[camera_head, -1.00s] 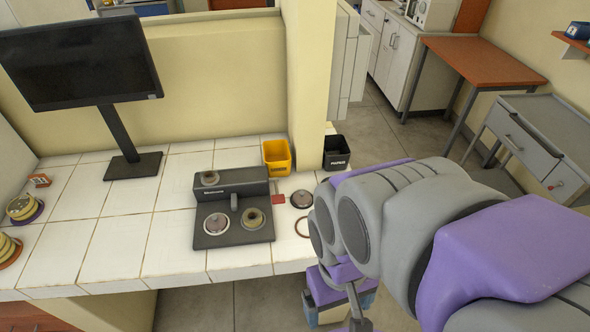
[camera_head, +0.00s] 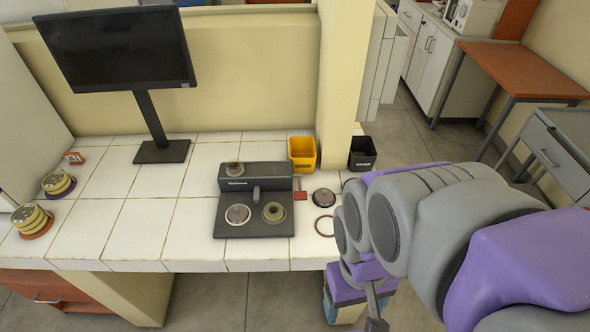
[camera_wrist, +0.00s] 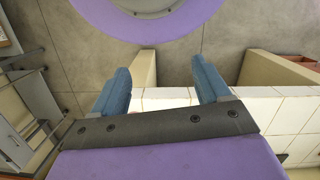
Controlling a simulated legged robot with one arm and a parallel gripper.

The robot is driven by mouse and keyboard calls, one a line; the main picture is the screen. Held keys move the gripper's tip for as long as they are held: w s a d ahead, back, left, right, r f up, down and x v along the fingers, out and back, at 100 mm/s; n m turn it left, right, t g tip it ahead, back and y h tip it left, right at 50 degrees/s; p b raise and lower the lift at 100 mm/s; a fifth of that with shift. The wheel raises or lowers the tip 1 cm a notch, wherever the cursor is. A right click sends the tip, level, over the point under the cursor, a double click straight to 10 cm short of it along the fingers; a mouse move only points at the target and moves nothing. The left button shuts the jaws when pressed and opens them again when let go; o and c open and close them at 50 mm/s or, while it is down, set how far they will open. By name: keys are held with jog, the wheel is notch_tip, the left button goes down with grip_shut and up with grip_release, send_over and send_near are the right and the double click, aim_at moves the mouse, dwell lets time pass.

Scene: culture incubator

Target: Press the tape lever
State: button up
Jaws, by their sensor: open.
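The tape device (camera_head: 253,200) is a dark grey unit on the white tiled counter in the head view. It has a round reel on the left and another on the right of its flat front. A red lever (camera_head: 300,194) sticks out at its right side. My arm hangs to the right of the device, and its end is low in front of the counter edge. My gripper (camera_wrist: 163,78) shows in the wrist view with two blue fingers spread wide and nothing between them. The device is not visible in the wrist view.
A yellow bin (camera_head: 302,153) and a black bin (camera_head: 362,153) stand behind the device. A loose round reel (camera_head: 324,197) and a brown ring (camera_head: 325,226) lie to its right. A monitor (camera_head: 118,48) and stacked discs (camera_head: 31,220) are left. The counter's middle left is clear.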

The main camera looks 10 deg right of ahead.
jog(key=shift+m+t, duration=0.4)
jog(key=shift+t, duration=0.5)
jog(key=w, duration=0.7)
jog(key=w+p, duration=0.1)
jog(key=w, duration=0.6)
jog(key=w+r+p, duration=0.1)
jog(key=w, duration=0.6)
jog(key=c, duration=1.4)
jog(key=w+f+t+p, duration=0.1)
jog(key=w+f, duration=0.1)
jog(key=w, duration=0.7)
jog(key=w+f+m+t+p, duration=0.1)
jog(key=w+f, duration=0.2)
jog(key=w, duration=0.7)
jog(key=shift+w+a+f, duration=0.15)
jog(key=shift+w+a, duration=0.1)
jog(key=shift+w, duration=0.05)
